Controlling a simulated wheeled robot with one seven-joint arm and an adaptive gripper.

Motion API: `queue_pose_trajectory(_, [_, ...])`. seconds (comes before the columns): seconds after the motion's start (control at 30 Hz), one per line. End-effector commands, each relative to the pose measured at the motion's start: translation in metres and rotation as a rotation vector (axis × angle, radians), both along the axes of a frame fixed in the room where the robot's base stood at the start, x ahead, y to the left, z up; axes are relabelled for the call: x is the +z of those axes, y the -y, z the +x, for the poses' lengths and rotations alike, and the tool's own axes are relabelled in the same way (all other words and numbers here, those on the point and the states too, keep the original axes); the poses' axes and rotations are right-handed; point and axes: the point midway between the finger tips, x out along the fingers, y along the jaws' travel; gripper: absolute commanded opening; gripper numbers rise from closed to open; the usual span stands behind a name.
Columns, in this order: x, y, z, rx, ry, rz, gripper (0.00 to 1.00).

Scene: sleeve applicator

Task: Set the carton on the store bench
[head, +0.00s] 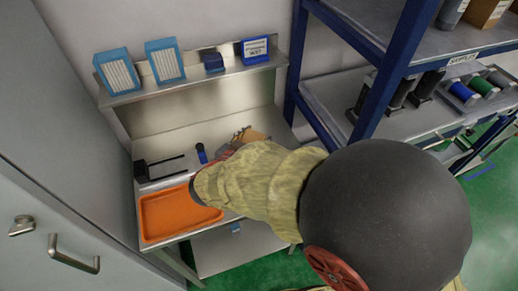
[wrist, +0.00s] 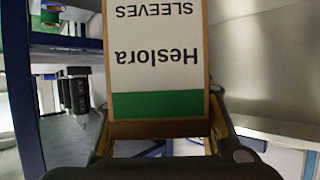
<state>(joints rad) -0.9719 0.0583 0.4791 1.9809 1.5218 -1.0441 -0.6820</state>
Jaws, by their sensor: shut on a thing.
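In the wrist view a cardboard carton (wrist: 155,70) fills the middle. Its white label reads "Heslora SLEEVES" upside down, above a green band. My gripper (wrist: 160,120) has its dark fingers on both sides of the carton and is shut on it. In the head view my cloth-covered arm reaches over a steel bench (head: 175,141). A tan piece of the carton (head: 250,136) shows past the arm, over the bench's right part. My gripper is mostly hidden there by the arm. I cannot tell whether the carton touches the bench top.
An orange tray (head: 165,213), a black forked holder (head: 160,170) and a blue-topped bottle (head: 201,152) are on the bench. The shelf above holds blue boxes (head: 165,60). A blue-framed rack (head: 385,70) with spools stands right. A grey cabinet (head: 60,130) stands left.

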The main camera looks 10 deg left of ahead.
Motion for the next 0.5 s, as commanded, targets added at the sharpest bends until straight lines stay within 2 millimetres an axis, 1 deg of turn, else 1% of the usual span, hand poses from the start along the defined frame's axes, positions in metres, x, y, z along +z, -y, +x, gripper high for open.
queue_pose_trajectory(0.03, [-0.005, 0.002, 0.004, -0.001, 0.001, 0.000, 0.07])
queue_pose_trajectory(0.27, [-0.015, 0.005, 0.012, 0.000, 0.001, 0.000, 0.07])
queue_pose_trajectory(0.33, [-0.023, 0.008, 0.017, -0.001, 0.000, 0.000, 0.07])
queue_pose_trajectory(0.4, [-0.035, 0.007, 0.015, 0.001, 0.000, -0.001, 0.07])
queue_pose_trajectory(0.5, [-0.048, 0.007, 0.015, 0.001, 0.000, -0.001, 0.07])
